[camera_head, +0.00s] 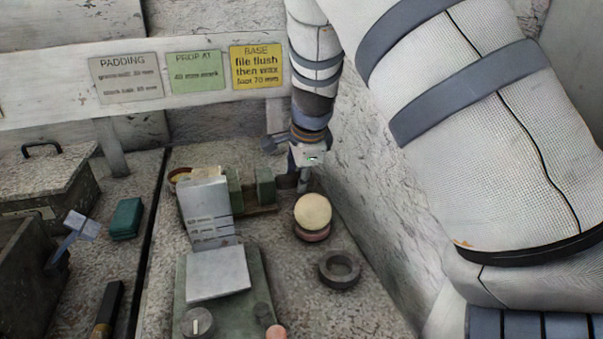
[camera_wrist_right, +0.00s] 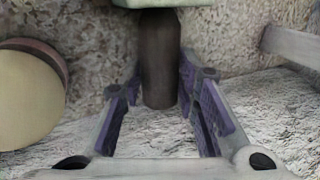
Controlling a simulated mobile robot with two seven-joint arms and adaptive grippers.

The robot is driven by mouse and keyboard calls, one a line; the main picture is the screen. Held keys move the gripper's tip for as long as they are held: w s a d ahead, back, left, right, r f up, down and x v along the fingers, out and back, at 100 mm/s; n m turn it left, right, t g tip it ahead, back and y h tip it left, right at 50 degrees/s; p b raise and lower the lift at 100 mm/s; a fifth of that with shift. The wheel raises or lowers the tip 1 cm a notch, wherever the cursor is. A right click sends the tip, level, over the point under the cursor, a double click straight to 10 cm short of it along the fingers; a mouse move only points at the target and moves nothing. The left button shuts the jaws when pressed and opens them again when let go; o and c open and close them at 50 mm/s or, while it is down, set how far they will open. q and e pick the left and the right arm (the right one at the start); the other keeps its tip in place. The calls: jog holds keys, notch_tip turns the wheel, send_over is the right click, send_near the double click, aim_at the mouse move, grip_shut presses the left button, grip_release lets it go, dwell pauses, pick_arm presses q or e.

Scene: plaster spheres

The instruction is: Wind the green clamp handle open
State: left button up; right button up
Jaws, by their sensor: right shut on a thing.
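The green clamp (camera_head: 265,187) stands at the back of the bench near the right-hand wall, its two green jaw blocks on a brown base. Its green edge also shows at the top of the right wrist view (camera_wrist_right: 150,3). A dark brown cylindrical handle (camera_wrist_right: 160,50) juts from that edge. My right gripper (camera_head: 303,186) reaches down at the clamp's right end. In the right wrist view, its purple-padded fingers (camera_wrist_right: 160,85) are shut on the handle, one on each side. The handle is mostly hidden by the gripper in the head view. My left gripper is not in view.
A cream ball (camera_head: 313,211) sits on a ring close to my right gripper, with an empty dark ring (camera_head: 339,269) nearer. A tilted grey plate (camera_head: 208,210) stands left of the clamp. The wall (camera_head: 375,190) is close on the right. A metal box (camera_head: 45,180) stands left.

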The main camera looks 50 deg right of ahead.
jog(key=shift+s+a+f+t+h, duration=0.15)
jog(key=shift+t+h, duration=0.25)
jog(key=shift+t, duration=0.3)
jog(key=o, duration=1.2)
jog(key=shift+c, duration=0.2)
jog(key=v, duration=1.2)
jog(key=shift+s, duration=0.15)
